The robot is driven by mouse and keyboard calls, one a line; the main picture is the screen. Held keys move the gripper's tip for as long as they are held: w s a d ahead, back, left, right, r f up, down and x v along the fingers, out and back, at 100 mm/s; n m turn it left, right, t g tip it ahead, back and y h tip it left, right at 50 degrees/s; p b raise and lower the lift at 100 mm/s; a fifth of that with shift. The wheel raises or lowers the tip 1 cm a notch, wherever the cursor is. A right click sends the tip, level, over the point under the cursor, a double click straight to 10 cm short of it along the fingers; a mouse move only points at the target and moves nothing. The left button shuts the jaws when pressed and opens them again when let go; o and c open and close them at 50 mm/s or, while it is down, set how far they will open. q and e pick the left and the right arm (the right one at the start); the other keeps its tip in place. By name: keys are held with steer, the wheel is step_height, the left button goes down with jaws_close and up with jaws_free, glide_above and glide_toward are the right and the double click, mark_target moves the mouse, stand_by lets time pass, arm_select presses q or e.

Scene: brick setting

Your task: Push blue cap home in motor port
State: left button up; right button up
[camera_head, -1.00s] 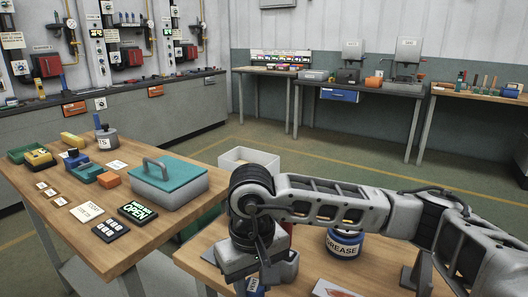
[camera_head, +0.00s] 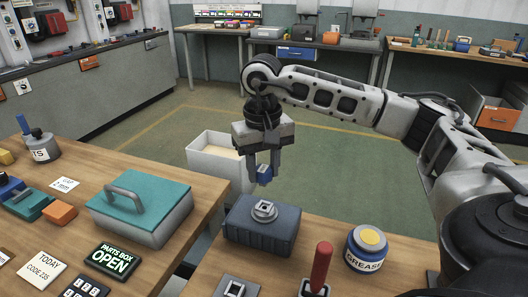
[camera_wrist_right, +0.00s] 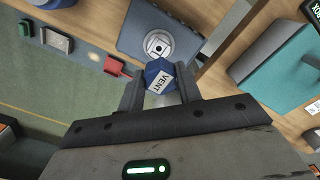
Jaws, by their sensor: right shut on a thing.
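My right gripper (camera_head: 264,170) is shut on the blue cap (camera_head: 264,173), pointing down. The cap is held above and a little behind the dark blue-grey motor (camera_head: 249,237), apart from it. The port (camera_wrist_right: 158,45) shows just beyond the cap, uncovered. My left gripper is not in view.
A yellow-topped grease jar (camera_head: 366,249) and a red-handled tool (camera_head: 319,267) stand on the motor's bench. A teal-lidded box (camera_head: 139,208) sits on the left bench. A white open bin (camera_head: 218,166) stands behind the benches. The space around the cap is clear.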

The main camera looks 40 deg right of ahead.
mark_target(264, 186)
steer(key=shift+d+r, duration=0.25)
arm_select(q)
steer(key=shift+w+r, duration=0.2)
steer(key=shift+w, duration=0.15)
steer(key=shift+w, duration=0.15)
arm_select(e)
steer(key=shift+f+b, duration=0.8)
steer(key=shift+f, duration=0.05)
step_height(264, 186, down, 3)
steer(key=shift+b, duration=1.2)
steer(key=shift+a+f+b, duration=0.1)
steer(key=shift+f+b, duration=0.35)
steer(key=shift+f, duration=0.15)
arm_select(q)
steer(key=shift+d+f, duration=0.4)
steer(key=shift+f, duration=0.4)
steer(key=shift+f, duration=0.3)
